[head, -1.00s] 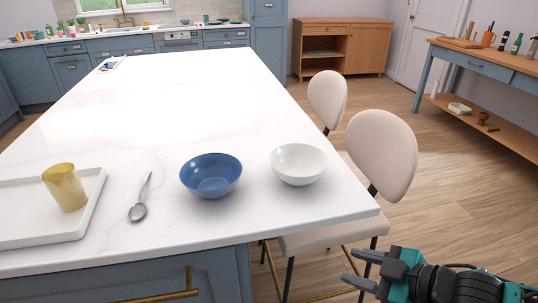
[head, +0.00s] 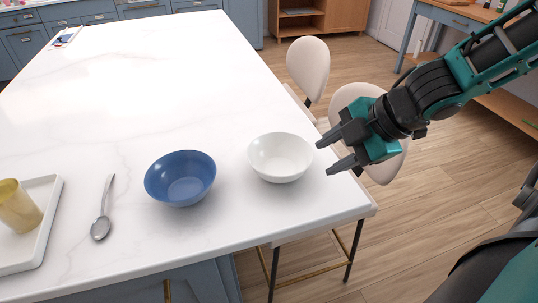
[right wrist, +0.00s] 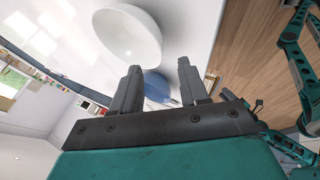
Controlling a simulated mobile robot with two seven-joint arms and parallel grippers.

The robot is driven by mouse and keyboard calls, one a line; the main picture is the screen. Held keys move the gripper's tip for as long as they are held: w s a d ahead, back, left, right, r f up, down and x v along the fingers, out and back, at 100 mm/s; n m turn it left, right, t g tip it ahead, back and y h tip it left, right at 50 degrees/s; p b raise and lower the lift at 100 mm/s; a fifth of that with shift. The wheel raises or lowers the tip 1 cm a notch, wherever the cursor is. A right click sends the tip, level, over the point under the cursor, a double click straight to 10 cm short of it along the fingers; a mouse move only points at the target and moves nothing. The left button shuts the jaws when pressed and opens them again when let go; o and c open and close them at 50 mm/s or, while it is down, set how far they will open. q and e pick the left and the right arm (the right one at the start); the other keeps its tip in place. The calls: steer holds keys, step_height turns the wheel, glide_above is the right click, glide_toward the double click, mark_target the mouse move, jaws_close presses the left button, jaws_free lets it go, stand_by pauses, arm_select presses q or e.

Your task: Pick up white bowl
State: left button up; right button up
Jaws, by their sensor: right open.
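The white bowl (head: 281,158) stands upright on the white island top, near its right edge. It also shows in the right wrist view (right wrist: 128,36), beyond the fingertips and to their left. My right gripper (head: 325,158) is open and empty, just right of the bowl and apart from it, with its fingers pointing left toward it. In the right wrist view the two gripper fingers (right wrist: 159,66) are spread, with part of the blue bowl (right wrist: 158,88) showing between them in the distance. My left gripper is not in view.
The blue bowl (head: 181,178) stands left of the white bowl. A spoon (head: 103,212), a white tray (head: 45,232) and a gold cup (head: 18,208) are farther left. Two chairs (head: 308,66) stand along the island's right side. The island top (head: 150,90) behind the bowls is clear.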

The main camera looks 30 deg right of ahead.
mark_target(296, 173)
steer(key=b+x, duration=0.2)
steer(key=x, duration=0.4)
steer(key=shift+f, duration=0.25)
steer(key=shift+w+a+r+b+x, duration=0.1)
steer(key=shift+b+x, duration=0.6)
steer(key=shift+x, duration=0.35)
steer(key=shift+w+a+r+b+x, duration=0.1)
steer(key=shift+b+x, duration=0.6)
steer(key=shift+x, duration=0.35)
steer(key=shift+w+a+r+b+x, duration=0.1)
steer(key=shift+b+x, duration=0.6)
steer(key=shift+x, duration=0.35)
steer(key=shift+c, duration=0.2)
jaws_close()
